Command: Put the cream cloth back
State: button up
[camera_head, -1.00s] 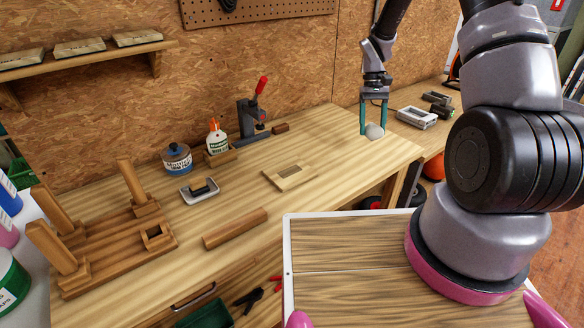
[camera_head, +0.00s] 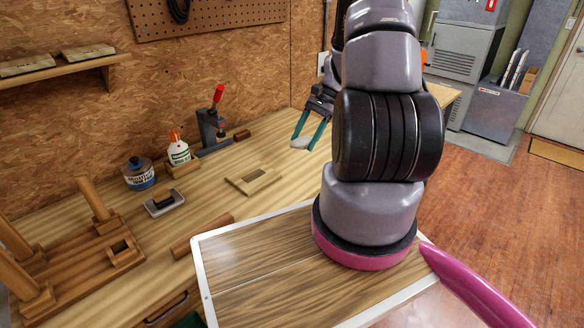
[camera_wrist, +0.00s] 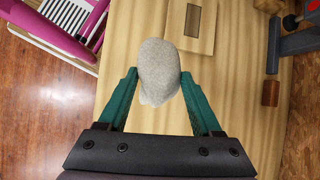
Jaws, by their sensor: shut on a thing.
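The cream cloth (camera_wrist: 159,72) is a pale, greyish rounded bundle in the wrist view. My gripper (camera_wrist: 158,84) is shut on it, one teal finger at each side. In the head view the cloth (camera_head: 301,142) shows small and pale at the fingertips of my gripper (camera_head: 308,136), above the right part of the workbench (camera_head: 280,130).
A glue bottle (camera_head: 178,150), a blue-labelled jar (camera_head: 139,173), a small tray with a block (camera_head: 164,202) and a red-handled clamp (camera_head: 213,125) stand along the back. A wooden rack with upright posts (camera_head: 80,255) is at left. A wooden bar (camera_head: 202,236) lies near the front edge.

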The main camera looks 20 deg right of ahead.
notch_tip(320, 180, down, 8)
jog(key=shift+r, duration=0.15)
dwell(0.4)
jog(key=o, duration=1.4)
jog(key=shift+o, duration=0.2)
